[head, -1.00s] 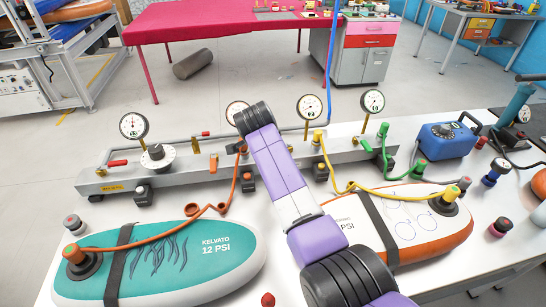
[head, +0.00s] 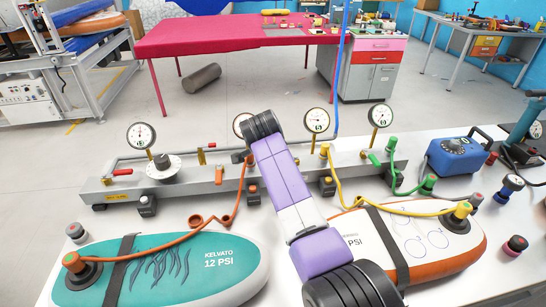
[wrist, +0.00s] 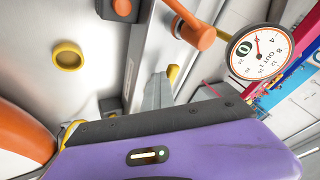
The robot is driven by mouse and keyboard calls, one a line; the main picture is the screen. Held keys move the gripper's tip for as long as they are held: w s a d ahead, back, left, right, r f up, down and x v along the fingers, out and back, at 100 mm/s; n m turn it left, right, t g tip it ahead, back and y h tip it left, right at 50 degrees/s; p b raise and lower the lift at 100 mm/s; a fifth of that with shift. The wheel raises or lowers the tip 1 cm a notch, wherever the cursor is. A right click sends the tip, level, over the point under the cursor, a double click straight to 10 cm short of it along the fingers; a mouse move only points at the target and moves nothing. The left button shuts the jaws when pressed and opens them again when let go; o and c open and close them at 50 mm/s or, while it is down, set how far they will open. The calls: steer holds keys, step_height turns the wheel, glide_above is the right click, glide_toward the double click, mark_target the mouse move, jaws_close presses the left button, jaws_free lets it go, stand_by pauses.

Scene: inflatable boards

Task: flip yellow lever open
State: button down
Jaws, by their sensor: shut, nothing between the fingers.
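A yellow piece (wrist: 173,73) also shows just behind my fingers in the wrist view. I cannot tell whether it is the same part or how the lever is turned. My gripper (wrist: 158,86) is shut and empty, its grey fingers close beside the yellow piece; contact is unclear.
A gauge (wrist: 258,52) stands close by at the right of the wrist view. Orange (head: 165,245) and yellow (head: 390,209) hoses cross to the teal board (head: 190,265) and white-orange board (head: 450,250). A blue pump box (head: 458,155) stands at right.

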steer(key=d+v, duration=0.1)
steer(key=v, duration=0.6)
steer(key=shift+s+a+r, duration=0.2)
steer(key=shift+a+r, duration=0.05)
steer(key=shift+a, duration=0.3)
steer(key=w+a+r+n+t+y, duration=0.3)
steer(key=w+r+n+t, duration=0.15)
steer(key=r+n, duration=0.2)
steer(key=s+d+f+n+t+y, duration=0.1)
steer(key=s+d+f+n+t, duration=0.3)
steer(key=s, duration=0.7)
steer(key=s+d+f+n+t+y, duration=0.1)
steer(key=s+d+f+t, duration=0.1)
steer(key=s+d+f, duration=0.65)
steer(key=s+d+g+h, duration=0.1)
steer(key=s+d, duration=0.2)
steer(key=s, duration=1)
steer(key=s+d+g+h, duration=0.1)
steer(key=s+d, duration=0.2)
steer(key=s, duration=1.1)
steer(key=s+d+g+h, duration=0.1)
steer(key=s+d, duration=0.3)
steer(key=s, duration=1)
steer(key=shift+s+h, duration=0.2)
steer(key=shift+h, duration=0.1)
